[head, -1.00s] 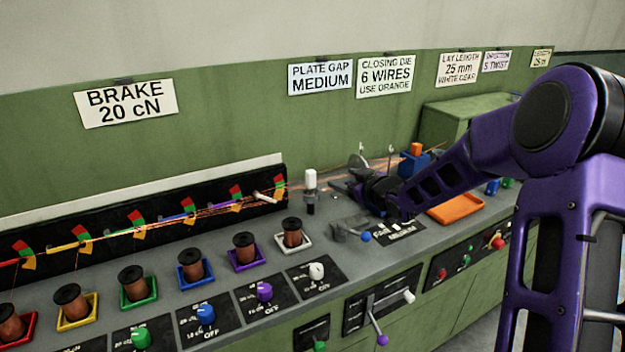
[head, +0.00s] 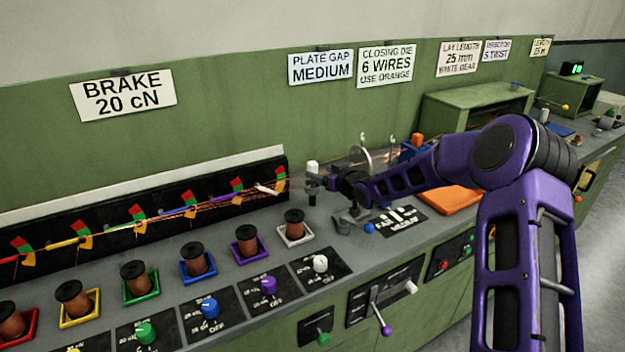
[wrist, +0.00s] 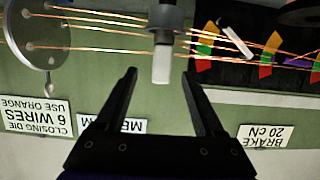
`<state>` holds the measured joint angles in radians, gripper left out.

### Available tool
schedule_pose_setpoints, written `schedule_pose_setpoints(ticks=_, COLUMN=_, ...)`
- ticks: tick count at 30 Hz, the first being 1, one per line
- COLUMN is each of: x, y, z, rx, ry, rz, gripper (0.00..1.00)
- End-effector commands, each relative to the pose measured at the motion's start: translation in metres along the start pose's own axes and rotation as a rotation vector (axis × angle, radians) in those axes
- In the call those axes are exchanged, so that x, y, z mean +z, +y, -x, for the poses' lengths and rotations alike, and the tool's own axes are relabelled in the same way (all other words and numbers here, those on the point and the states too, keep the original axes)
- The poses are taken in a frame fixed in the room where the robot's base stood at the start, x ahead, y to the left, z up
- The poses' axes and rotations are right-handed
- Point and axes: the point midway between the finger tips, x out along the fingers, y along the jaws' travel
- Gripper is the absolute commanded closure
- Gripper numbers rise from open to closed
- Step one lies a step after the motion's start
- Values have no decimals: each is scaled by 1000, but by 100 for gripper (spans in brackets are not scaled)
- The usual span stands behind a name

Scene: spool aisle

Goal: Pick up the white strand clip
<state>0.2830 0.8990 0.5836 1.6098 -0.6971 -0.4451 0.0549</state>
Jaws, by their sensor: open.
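Copper wires (wrist: 100,20) run past the post to a round perforated plate (wrist: 35,30). A white arm (head: 268,189) sits at the end of the black gauge board. Spools in coloured trays (head: 295,236) line the bench. An orange tray (head: 452,200) lies to the right.

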Motion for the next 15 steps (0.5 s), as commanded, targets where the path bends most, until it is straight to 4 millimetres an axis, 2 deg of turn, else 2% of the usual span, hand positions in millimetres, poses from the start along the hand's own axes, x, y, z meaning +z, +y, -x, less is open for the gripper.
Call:
schedule_pose_setpoints(ticks=4, x=0, y=-1, z=-10, rx=-1, ry=-1, rz=0, gripper=30)
schedule_pose_setpoints(ticks=9, x=0, y=-4, z=-35, rx=-1, ry=-1, rz=-1, gripper=30)
schedule_pose_setpoints(ticks=15, x=0, y=-3, z=-53, rx=-1, ry=-1, rz=0, gripper=30)
